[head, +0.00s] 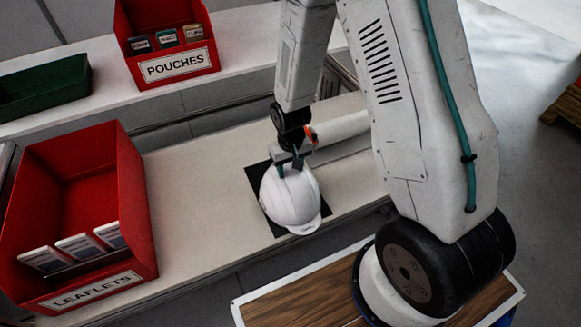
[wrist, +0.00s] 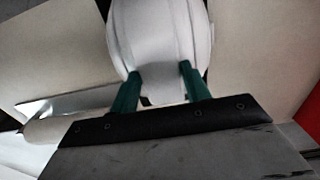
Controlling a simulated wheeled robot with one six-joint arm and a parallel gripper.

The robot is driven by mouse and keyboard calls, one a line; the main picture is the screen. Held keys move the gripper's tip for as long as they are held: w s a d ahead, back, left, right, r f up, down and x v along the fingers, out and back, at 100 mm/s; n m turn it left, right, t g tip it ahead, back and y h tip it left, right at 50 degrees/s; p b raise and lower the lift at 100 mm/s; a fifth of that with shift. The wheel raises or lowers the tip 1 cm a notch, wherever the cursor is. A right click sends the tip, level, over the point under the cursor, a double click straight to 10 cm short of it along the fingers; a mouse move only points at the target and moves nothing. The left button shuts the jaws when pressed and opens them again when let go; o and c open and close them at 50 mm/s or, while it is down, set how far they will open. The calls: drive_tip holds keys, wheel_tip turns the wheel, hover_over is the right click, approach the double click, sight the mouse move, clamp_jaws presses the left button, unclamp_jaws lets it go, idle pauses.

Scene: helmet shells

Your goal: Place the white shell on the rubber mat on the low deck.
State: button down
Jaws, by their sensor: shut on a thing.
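The white shell (head: 290,196) is a hard-hat shape over the black rubber mat (head: 256,180) on the low deck (head: 180,190). Parts of the mat show at the shell's left and right; the shell hides the rest. My gripper (head: 291,168) is above the shell, with its fingers at the shell's upper edge. In the wrist view the two green fingers (wrist: 158,85) are shut on the white shell (wrist: 160,40). Whether the shell rests on the mat or is held just above it, I cannot tell.
A red LEAFLETS bin (head: 135,200) stands on the deck at left. A red POUCHES bin (head: 172,68) and a green tray (head: 45,92) stand on the higher shelf behind. A pale roll (head: 342,128) lies right of the mat. The deck between the LEAFLETS bin and mat is clear.

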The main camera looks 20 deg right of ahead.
drive_tip(key=c, duration=0.7)
unclamp_jaws()
drive_tip(key=shift+f, duration=0.1)
drive_tip(key=s+d+r, duration=0.1)
drive_tip(key=s+r, duration=0.3)
drive_tip(key=r, duration=1)
drive_tip(key=s+r, duration=0.4)
drive_tip(key=r, duration=0.9)
drive_tip(key=shift+t, duration=0.6)
drive_tip(key=s+r, duration=0.3)
drive_tip(key=s, duration=0.2)
drive_tip(key=s+d+r, duration=0.1)
drive_tip(key=s+r, duration=0.2)
drive_tip(key=s, duration=0.2)
drive_tip(key=s+r, duration=0.3)
drive_tip(key=s, duration=0.2)
drive_tip(key=shift+s+d+r, duration=0.2)
drive_tip(key=shift+d+r, duration=0.1)
drive_tip(key=shift+r, duration=0.1)
